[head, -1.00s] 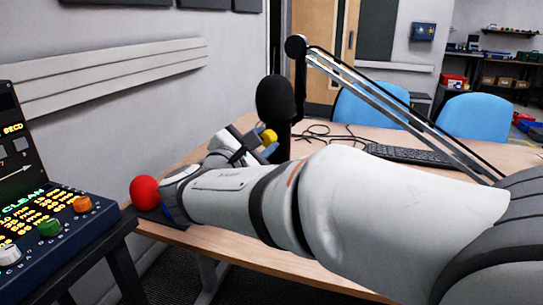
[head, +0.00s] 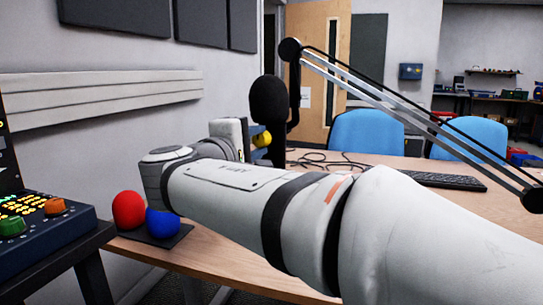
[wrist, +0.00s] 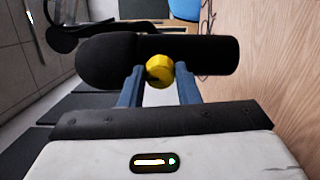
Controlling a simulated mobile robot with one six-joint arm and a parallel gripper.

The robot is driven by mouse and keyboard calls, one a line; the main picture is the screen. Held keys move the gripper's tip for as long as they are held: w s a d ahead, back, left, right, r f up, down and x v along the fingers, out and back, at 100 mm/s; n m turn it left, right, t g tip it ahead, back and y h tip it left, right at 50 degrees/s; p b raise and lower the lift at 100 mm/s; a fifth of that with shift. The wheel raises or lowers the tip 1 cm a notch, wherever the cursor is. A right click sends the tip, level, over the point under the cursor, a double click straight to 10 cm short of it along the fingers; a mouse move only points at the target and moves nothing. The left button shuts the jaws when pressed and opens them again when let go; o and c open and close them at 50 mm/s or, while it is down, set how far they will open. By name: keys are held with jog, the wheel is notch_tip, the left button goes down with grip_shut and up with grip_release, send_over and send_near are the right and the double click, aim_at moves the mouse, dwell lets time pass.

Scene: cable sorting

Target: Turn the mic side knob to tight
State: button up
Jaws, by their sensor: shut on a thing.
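The black microphone (head: 268,98) stands upright at the table's back left in the head view. It lies sideways across the wrist view (wrist: 105,60). Its yellow side knob (head: 262,139) faces my gripper and also shows in the wrist view (wrist: 160,70). My gripper (wrist: 160,80) is shut on the yellow knob, with one blue finger on either side. In the head view, my arm and wrist hide most of the gripper.
A boom arm (head: 400,110) slants right above the table (head: 215,250). A red ball (head: 129,210) and a blue ball (head: 163,223) sit on a dark pad at the near left. A console (head: 45,230) stands left. A keyboard (head: 440,181) lies right.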

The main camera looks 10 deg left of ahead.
jog(key=shift+m+b, duration=0.45)
jog(key=shift+m, duration=0.05)
jog(key=o, duration=1)
jog(key=p+v, duration=0.2)
jog(key=v, duration=0.5)
jog(key=shift+s+a, duration=0.1)
jog(key=shift+s, duration=0.3)
